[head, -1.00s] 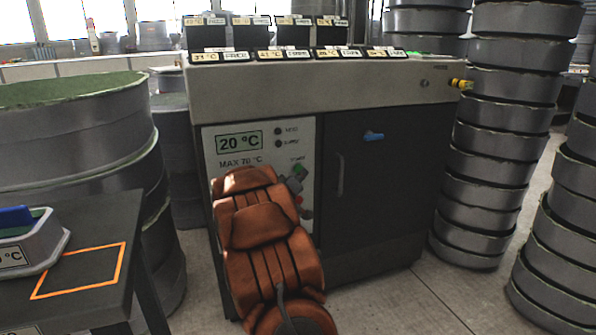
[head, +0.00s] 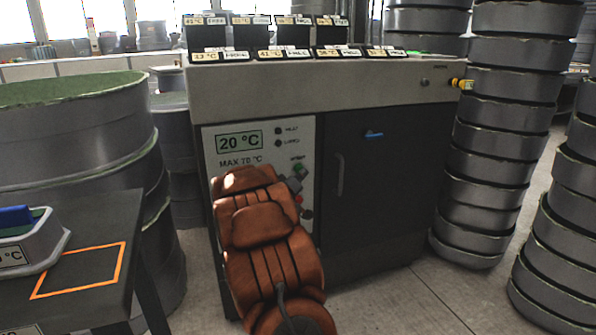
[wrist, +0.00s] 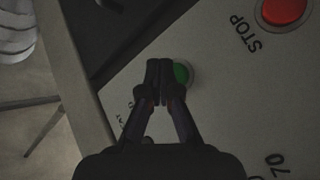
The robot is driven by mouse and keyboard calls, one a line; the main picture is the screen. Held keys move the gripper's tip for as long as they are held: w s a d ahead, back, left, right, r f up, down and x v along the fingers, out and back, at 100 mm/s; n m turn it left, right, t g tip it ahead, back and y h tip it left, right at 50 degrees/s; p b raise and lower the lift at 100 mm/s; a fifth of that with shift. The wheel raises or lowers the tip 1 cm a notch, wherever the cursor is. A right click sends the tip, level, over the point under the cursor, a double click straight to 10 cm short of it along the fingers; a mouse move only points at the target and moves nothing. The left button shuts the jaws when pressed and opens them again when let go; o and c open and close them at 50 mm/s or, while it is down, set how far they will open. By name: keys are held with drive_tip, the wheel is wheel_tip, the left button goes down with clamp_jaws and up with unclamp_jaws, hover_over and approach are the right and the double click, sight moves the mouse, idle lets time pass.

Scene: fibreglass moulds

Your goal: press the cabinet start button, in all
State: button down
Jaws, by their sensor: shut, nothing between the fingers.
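The cabinet (head: 375,190) stands ahead, with a light control panel (head: 222,145) on its left front. The panel display reads 20 °C. The green start button (head: 298,168) sits on the panel's right side, by the tip of my arm. In the wrist view the green button (wrist: 181,74) is partly hidden behind my fingertips. My gripper (wrist: 166,70) is shut and empty, its tips over the button's left part. I cannot tell whether they touch it. My gripper (head: 292,184) is small in the head view. A red stop button (wrist: 284,10) is at the wrist view's upper right.
A dark door with a handle (head: 339,175) and a blue latch (head: 373,134) is right of the panel. Labelled dark boxes (head: 290,35) stand on top. Stacked grey moulds (head: 490,150) are at right, a large mould (head: 75,120) at left. A dark table (head: 110,220) bears a tray (head: 35,245).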

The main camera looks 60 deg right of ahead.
drive_tip(key=shift+w+d+p, duration=0.45)
drive_tip(key=shift+w+p, duration=0.15)
drive_tip(key=shift+p, duration=1.1)
idle(0.9)
idle(0.3)
drive_tip(key=shift+s+a+p, duration=0.3)
drive_tip(key=shift+s+a, duration=0.15)
drive_tip(key=shift+s, duration=0.25)
drive_tip(key=shift+s+a, duration=0.7)
drive_tip(key=shift+s, duration=0.35)
drive_tip(key=shift+s+a, duration=0.7)
drive_tip(key=shift+s, duration=0.35)
